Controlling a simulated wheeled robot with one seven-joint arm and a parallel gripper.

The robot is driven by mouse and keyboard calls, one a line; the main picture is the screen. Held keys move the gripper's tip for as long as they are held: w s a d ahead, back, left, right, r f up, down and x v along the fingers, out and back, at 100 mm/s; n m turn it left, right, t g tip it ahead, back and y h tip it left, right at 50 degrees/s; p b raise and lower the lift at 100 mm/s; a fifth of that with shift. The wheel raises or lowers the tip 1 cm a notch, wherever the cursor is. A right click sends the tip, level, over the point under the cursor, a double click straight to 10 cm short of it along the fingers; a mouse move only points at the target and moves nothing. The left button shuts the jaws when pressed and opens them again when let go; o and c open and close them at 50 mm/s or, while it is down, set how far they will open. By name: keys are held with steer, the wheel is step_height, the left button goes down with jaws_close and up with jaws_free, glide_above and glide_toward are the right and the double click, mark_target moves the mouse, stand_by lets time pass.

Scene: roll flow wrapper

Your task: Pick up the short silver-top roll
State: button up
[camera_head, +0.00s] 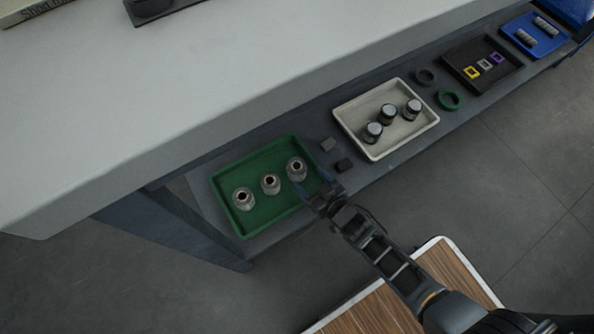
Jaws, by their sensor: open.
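Three dark cylindrical rolls with pale silvery tops stand in the white tray (345,112): a left one (373,133), a middle one (388,115) and a right one (412,110). Which of them is shortest I cannot tell. Three grey metallic pieces with dark centre holes stand in the green tray (222,174): left (244,198), middle (270,184) and right (296,169). My gripper (312,190) is open at the green tray's right end, close to the right piece. Its fingertips are small and dark here, and whether they touch anything is unclear. No roll shows between them.
The trays are on a low shelf (385,168) under a wide grey worktop (130,105). Two small blocks (336,154) lie between the green and white trays. Rings (449,99), a black tray (464,74) and a blue tray (521,44) are further right. A wood-topped surface (365,312) is below.

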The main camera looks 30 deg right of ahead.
mark_target(303, 174)
steer(key=b+x, duration=0.3)
steer(key=x, duration=0.3)
steer(key=shift+a, duration=0.1)
steer(key=shift+r, duration=0.1)
steer(key=c, duration=0.9)
